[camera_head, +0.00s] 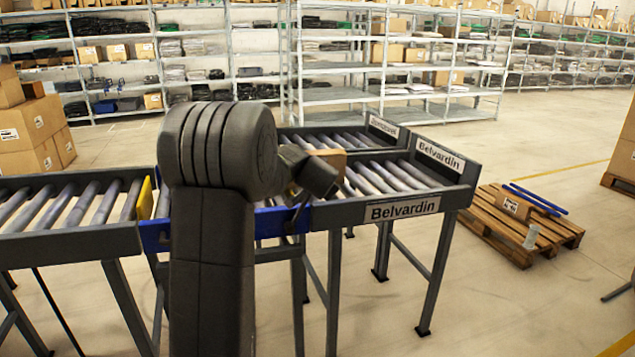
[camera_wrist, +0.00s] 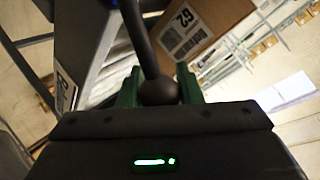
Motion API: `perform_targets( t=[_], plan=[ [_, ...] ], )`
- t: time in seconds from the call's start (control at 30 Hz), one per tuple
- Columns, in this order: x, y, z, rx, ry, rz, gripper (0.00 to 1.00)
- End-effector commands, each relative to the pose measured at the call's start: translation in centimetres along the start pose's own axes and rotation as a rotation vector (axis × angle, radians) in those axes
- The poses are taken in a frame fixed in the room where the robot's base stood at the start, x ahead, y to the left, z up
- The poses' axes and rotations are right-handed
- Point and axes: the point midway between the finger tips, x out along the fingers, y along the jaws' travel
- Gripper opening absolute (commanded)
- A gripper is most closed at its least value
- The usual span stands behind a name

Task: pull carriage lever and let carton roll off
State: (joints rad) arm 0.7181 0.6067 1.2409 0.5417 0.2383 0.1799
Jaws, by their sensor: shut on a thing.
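In the wrist view my gripper (camera_wrist: 158,92) has its green fingers on either side of a dark ball knob and is shut on the lever (camera_wrist: 134,30). The lever's rod runs up from the knob. A brown carton (camera_wrist: 205,22) with a white label lies just beyond it. In the head view the blue carriage (camera_head: 268,221) stands at the end of the left roller conveyor, against the right conveyor lanes. My arm hides much of the carriage, and the gripper itself cannot be made out there. A small part of the carton (camera_head: 328,154) shows beside my wrist.
The left roller conveyor (camera_head: 70,241) has a yellow plate (camera_head: 145,198) at its end. A pallet (camera_head: 485,215) with a small box stands on the floor at right. Shelves line the back. Open floor lies between.

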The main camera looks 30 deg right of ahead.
Motion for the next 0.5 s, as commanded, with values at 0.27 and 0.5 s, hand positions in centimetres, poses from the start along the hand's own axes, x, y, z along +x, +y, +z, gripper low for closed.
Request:
perform_targets(
  t=[0.27,0.5],
  plan=[
    [0.05,0.19,0.02,0.002,0.0,0.002,0.53],
    [-0.05,0.11,0.01,0.001,0.0,0.001,0.53]
  ],
)
